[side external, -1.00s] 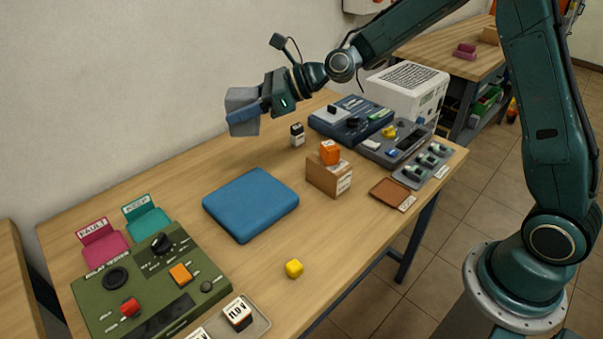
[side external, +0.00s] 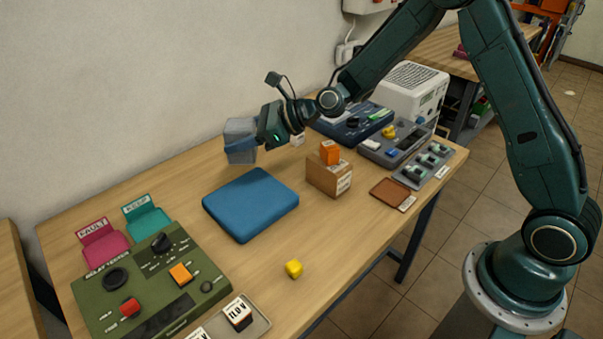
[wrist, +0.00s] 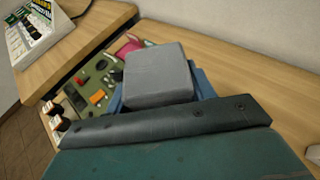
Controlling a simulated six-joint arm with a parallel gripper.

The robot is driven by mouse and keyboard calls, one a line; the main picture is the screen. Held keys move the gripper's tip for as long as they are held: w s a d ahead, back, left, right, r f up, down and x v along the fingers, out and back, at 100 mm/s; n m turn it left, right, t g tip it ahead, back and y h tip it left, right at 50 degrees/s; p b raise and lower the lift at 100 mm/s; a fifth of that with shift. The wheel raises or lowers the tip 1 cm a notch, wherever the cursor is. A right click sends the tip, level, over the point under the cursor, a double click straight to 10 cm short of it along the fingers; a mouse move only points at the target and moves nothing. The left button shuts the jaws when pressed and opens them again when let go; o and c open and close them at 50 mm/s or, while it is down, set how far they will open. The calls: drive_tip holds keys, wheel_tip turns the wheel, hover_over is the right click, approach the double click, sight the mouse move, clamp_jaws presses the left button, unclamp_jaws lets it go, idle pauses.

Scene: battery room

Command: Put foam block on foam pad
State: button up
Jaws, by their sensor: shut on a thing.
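The foam block is grey (side external: 239,128) and is held in my gripper (side external: 250,145), which is shut on it. In the side view the block is above the table, behind the far edge of the blue foam pad (side external: 250,204), and looks tilted. The pad lies flat on the table with nothing on it. In the wrist view the grey block (wrist: 157,75) fills the middle, with a dark finger (wrist: 170,122) in front of it. Some blue (wrist: 203,84) shows behind the block; most of the pad is hidden there.
A green relay tester (side external: 150,285) with fault and keep trays stands left of the pad. A cardboard box (side external: 328,178) with an orange block on top (side external: 329,152) stands right of it. Instruments fill the back right.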

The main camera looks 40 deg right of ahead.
wheel_tip(320, 180, down, 8)
idle(0.4)
drive_tip(key=shift+f, duration=0.1)
drive_tip(key=shift+f, duration=1.8)
drive_tip(key=o, duration=1)
drive_tip(key=shift+f, duration=0.1)
drive_tip(key=shift+s+d+r, duration=0.1)
drive_tip(key=shift+r, duration=0.1)
drive_tip(key=v, duration=1.1)
drive_tip(key=shift+s+d, duration=0.25)
